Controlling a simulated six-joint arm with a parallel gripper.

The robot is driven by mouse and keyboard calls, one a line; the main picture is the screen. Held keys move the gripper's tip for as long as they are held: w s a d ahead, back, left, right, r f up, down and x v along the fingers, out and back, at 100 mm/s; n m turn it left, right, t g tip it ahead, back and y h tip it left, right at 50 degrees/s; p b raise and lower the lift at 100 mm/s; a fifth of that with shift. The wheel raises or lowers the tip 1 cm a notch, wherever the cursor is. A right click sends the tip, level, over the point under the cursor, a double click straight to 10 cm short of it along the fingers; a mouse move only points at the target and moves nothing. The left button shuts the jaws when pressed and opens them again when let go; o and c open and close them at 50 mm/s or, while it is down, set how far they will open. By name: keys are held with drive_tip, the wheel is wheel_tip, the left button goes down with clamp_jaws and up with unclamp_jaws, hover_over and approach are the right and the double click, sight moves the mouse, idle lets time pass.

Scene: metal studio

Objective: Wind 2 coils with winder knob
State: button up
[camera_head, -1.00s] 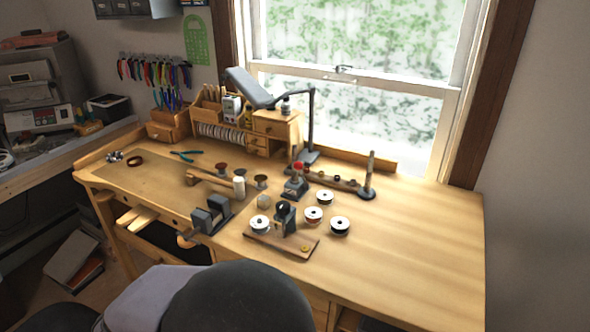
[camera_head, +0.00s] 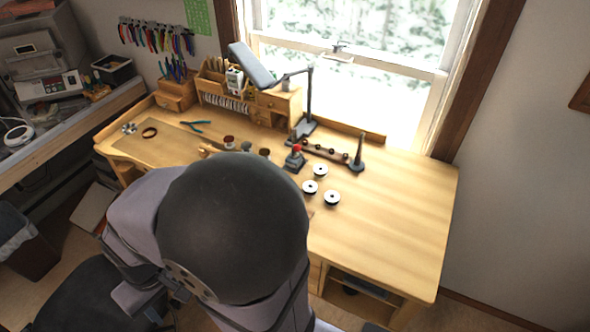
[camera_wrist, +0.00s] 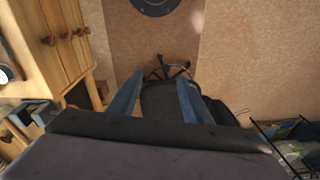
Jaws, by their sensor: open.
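The winder and its knob are hidden behind my arm in the head view. White-rimmed spools with dark centres stand on the bench: one further back (camera_head: 320,171), one at the left (camera_head: 310,187) and one nearer the front (camera_head: 331,197). My gripper (camera_wrist: 160,80) shows in the wrist view as two blue-grey fingers, spread apart with nothing held between them. It points down toward the floor area, over a black chair-like object (camera_wrist: 160,103). I cannot make out the gripper in the head view.
The wooden bench (camera_head: 400,200) is clear at its right side. A black post stand (camera_head: 357,153), a red-topped tool (camera_head: 295,158) and a lamp (camera_head: 308,95) stand further back. Pliers (camera_head: 195,126) lie at the left. Wooden drawer fronts (camera_wrist: 60,20) border the wrist view's left side.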

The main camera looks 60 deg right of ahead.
drive_tip(key=w+d+f+m+t+b, duration=0.2)
drive_tip(key=w+m+t+b, duration=0.1)
drive_tip(key=w+m, duration=0.35)
drive_tip(key=w+d+f+m+t+b, duration=0.25)
drive_tip(key=w+m, duration=0.25)
drive_tip(key=w, duration=0.3)
drive_tip(key=w+d+r+m+t+h+b, duration=0.1)
drive_tip(key=w+d+m+t+h+b, duration=0.2)
drive_tip(key=d+m, duration=0.5)
drive_tip(key=w+d+r+m+h+b, duration=0.1)
drive_tip(key=w+d+m+h+b, duration=0.3)
drive_tip(key=d+m, duration=0.5)
drive_tip(key=s+d+m+g+h+b, duration=0.5)
drive_tip(key=s+d+m+h, duration=0.4)
drive_tip(key=d+m, duration=0.4)
drive_tip(key=s+d+m+g+b, duration=0.2)
drive_tip(key=s+m+g, duration=0.3)
drive_tip(key=s+m, duration=0.2)
drive_tip(key=s+d+f+m+g+h+b, duration=0.1)
drive_tip(key=s+m+g+b, duration=0.1)
drive_tip(key=s+m+g, duration=0.3)
drive_tip(key=s+m, duration=0.2)
drive_tip(key=s, duration=0.2)
drive_tip(key=shift+d+h, duration=0.3)
drive_tip(key=shift+d, duration=0.05)
drive_tip(key=shift+d+m, duration=0.1)
drive_tip(key=shift+m, duration=0.15)
